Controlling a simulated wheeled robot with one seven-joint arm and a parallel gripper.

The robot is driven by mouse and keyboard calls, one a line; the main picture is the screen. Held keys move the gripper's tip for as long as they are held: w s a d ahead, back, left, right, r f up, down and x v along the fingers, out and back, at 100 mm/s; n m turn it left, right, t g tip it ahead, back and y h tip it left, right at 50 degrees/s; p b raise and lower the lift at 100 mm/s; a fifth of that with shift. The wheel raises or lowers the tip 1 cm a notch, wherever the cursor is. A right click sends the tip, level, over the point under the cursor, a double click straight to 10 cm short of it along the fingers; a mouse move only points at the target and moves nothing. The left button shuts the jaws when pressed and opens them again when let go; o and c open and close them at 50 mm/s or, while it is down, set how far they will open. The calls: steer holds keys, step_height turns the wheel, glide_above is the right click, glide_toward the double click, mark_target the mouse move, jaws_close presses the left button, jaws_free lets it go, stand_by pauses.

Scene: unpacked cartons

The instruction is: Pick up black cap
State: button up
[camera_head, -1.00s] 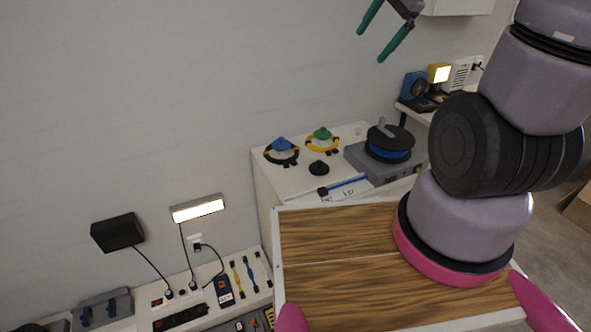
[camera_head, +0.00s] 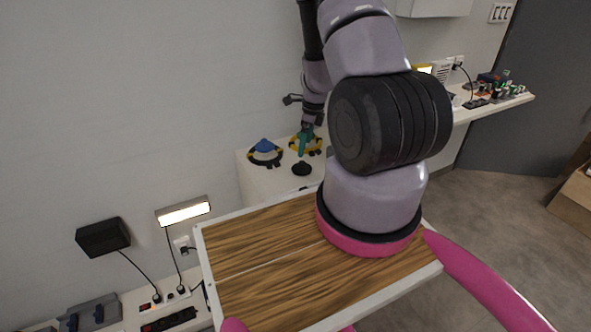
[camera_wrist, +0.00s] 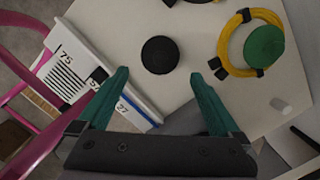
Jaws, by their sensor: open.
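The black cap (camera_head: 302,169) is a small, dark, round piece on the white cabinet top in the head view. In the wrist view the black cap (camera_wrist: 160,55) shows from above as a dark disc, just beyond the fingertips and between their lines. My gripper (camera_head: 304,143) points down over the cabinet in the head view, near the cap. In the wrist view my gripper (camera_wrist: 160,78) has its two green fingers spread wide with nothing between them. The cap's contact with the white top is clear of the fingers.
A green cone with a yellow coiled cable (camera_wrist: 264,46) lies right of the cap. A blue cone with a dark ring (camera_head: 264,151) sits at the left. A small white cylinder (camera_wrist: 279,104) stands at the right.

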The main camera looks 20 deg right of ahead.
mark_target(302, 162)
steer(key=f, duration=0.6)
steer(key=w+f, duration=0.1)
steer(key=f, duration=0.2)
steer(key=shift+a, duration=0.4)
steer(key=c, duration=1.2)
